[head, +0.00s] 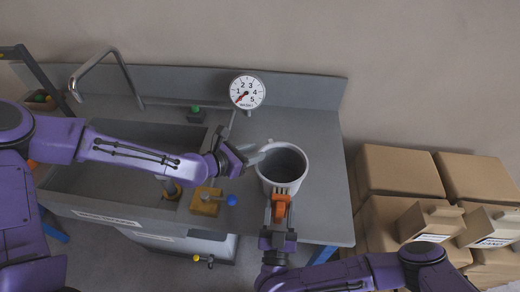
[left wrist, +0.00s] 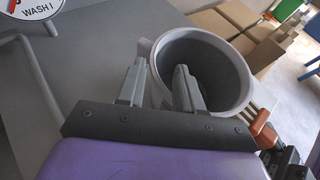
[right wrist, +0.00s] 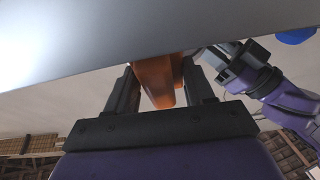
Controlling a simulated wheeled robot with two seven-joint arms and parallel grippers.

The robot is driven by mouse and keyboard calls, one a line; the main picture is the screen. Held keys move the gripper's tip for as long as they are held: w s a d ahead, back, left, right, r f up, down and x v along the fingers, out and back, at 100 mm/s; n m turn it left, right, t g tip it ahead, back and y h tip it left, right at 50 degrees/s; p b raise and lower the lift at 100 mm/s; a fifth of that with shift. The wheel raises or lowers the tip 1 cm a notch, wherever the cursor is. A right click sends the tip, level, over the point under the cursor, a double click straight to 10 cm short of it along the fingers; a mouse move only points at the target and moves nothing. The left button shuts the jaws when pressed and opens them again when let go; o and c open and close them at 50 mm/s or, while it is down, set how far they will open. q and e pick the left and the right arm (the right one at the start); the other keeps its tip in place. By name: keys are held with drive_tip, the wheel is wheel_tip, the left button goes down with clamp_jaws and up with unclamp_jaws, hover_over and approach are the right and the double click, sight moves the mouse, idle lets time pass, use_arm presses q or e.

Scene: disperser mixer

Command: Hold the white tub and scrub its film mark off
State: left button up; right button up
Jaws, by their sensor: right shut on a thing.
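The white tub (head: 296,186) stands upright and open on the grey counter, right of the sink. My left gripper (head: 250,158) is at its left rim. In the left wrist view my left gripper (left wrist: 160,85) has its fingers apart, one outside the tub (left wrist: 203,36) and one over its opening; I cannot tell if they touch it. My right gripper (head: 279,226) is shut on an orange tool (head: 281,207) with tan bristle-like strips, at the tub's near side. The orange tool also shows between the fingers in the right wrist view (right wrist: 161,83). No film mark is visible.
A sink basin (head: 75,196) lies left. A yellow block (head: 205,203) and blue ball (head: 231,200) sit near the counter's front edge. A dial (head: 247,92) stands behind the tub. Cardboard boxes (head: 399,172) are stacked right. The counter's right end is bare.

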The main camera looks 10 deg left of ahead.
sight(270, 148)
use_arm(q)
drive_tip(key=x, duration=0.5)
drive_tip(key=shift+w, duration=0.1)
clamp_jaws()
drive_tip(key=shift+o, duration=0.2)
unclamp_jaws()
drive_tip(key=shift+f, duration=0.1)
clamp_jaws()
idle(0.6)
